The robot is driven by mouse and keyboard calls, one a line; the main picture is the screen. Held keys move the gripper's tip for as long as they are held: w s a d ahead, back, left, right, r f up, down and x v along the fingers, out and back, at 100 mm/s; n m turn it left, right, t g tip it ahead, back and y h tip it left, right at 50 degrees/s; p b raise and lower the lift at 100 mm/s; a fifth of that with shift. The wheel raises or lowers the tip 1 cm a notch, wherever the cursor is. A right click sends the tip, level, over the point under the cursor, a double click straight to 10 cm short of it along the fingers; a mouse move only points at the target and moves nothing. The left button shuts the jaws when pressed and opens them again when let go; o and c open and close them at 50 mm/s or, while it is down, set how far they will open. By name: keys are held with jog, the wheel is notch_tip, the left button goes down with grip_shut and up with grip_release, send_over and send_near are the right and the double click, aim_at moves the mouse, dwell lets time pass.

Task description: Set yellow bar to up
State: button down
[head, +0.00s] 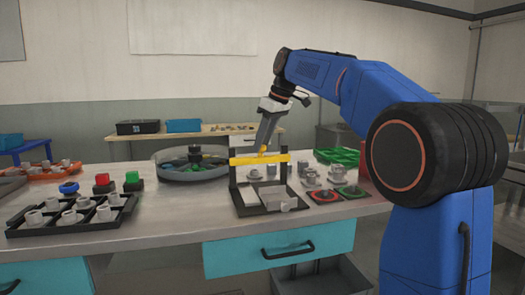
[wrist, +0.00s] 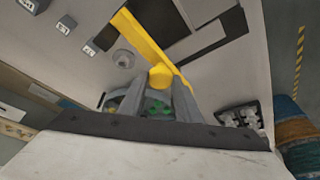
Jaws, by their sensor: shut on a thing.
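The yellow bar (head: 242,160) lies level across the upper part of a dark frame (head: 233,180) on the workbench. My gripper (head: 263,150) reaches down to the middle of the bar from above. In the wrist view the bar (wrist: 140,40) runs diagonally, and its round yellow knob (wrist: 160,76) sits between the fingertips of my gripper (wrist: 158,88). The gripper is shut on this knob. The lower part of the knob is hidden by the fingers.
A round tank (head: 190,172) stands left of the frame. Red (head: 102,179) and green (head: 132,177) buttons and a black cup tray (head: 70,224) are further left. Cups, red and green discs (head: 350,191) and a green crate (head: 337,155) are to the right.

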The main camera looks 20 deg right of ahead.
jog(key=shift+r, duration=0.9)
jog(key=c, duration=1.3)
grip_release()
jog(key=shift+r, duration=0.1)
jog(key=v, duration=1.7)
jog(key=shift+s+d, duration=0.1)
